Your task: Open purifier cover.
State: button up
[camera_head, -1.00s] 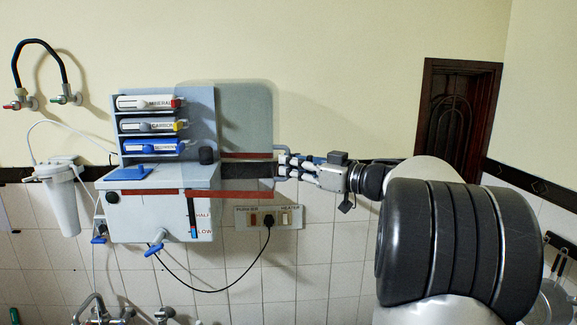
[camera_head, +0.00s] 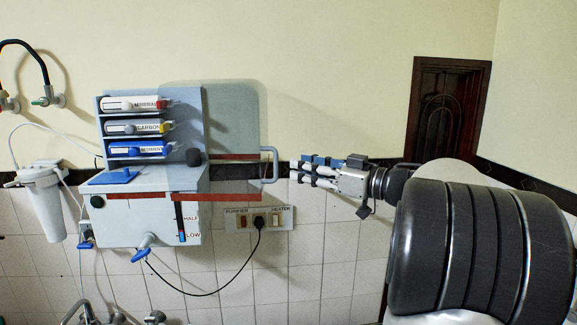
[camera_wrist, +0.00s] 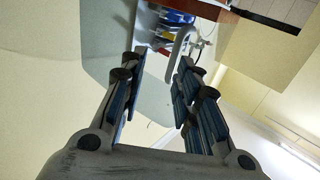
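The purifier (camera_head: 150,182) hangs on the wall at the left, with its cartridge shelves exposed. Its see-through grey cover (camera_head: 235,115) stands swung out to the right, overlapping the wall. The cover's looped grey handle (camera_head: 276,166) is at its right edge and also shows in the wrist view (camera_wrist: 178,52). My gripper (camera_head: 296,171) is just right of the handle, with a small gap between them. In the wrist view my gripper (camera_wrist: 158,70) has its fingers spread and nothing clasped; the handle lies beyond the fingertips.
Mineral (camera_head: 135,104), carbon (camera_head: 135,128) and sediment (camera_head: 135,149) cartridges sit on the shelves. A white filter canister (camera_head: 45,205) hangs at the left. A switch panel (camera_head: 259,220) with a plugged black cord is below the cover.

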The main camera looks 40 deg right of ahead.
jog(key=v, duration=0.6)
jog(key=shift+a, duration=0.2)
